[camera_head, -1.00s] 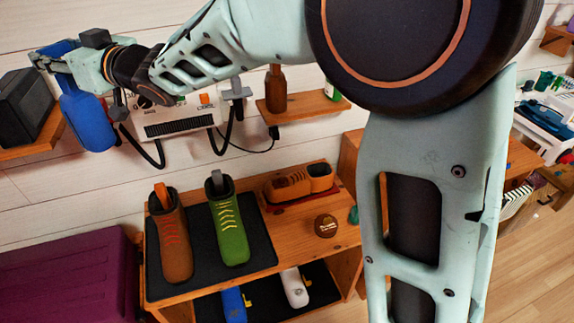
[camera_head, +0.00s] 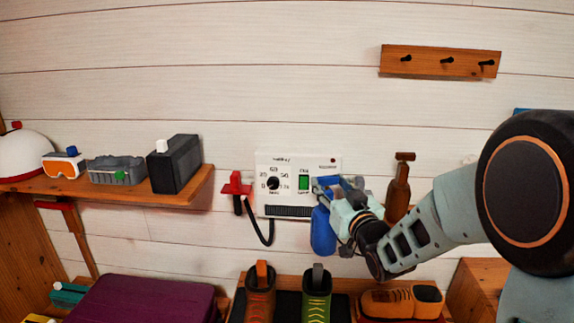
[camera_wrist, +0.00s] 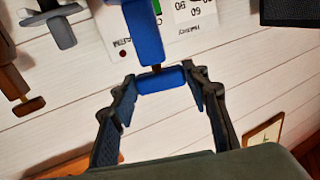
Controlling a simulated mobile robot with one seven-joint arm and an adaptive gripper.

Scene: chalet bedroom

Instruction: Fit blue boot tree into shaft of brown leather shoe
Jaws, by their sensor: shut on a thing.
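My gripper (camera_head: 335,197) is shut on the blue boot tree (camera_head: 322,231), which hangs below it in front of the wall unit's right end. In the wrist view my gripper (camera_wrist: 160,82) has the tree's blue crossbar (camera_wrist: 160,78) between its fingertips, with the blue body (camera_wrist: 143,30) beyond. Below stand a brown boot (camera_head: 259,303) with orange laces and an orange piece at its shaft, and a green boot (camera_head: 316,306) with a grey piece.
A white wall unit (camera_head: 285,165) with a dial hangs behind my gripper, with a red hook (camera_head: 237,187) and dark hose at its left. A loaded shelf (camera_head: 110,188) is at left, a purple box (camera_head: 145,300) below.

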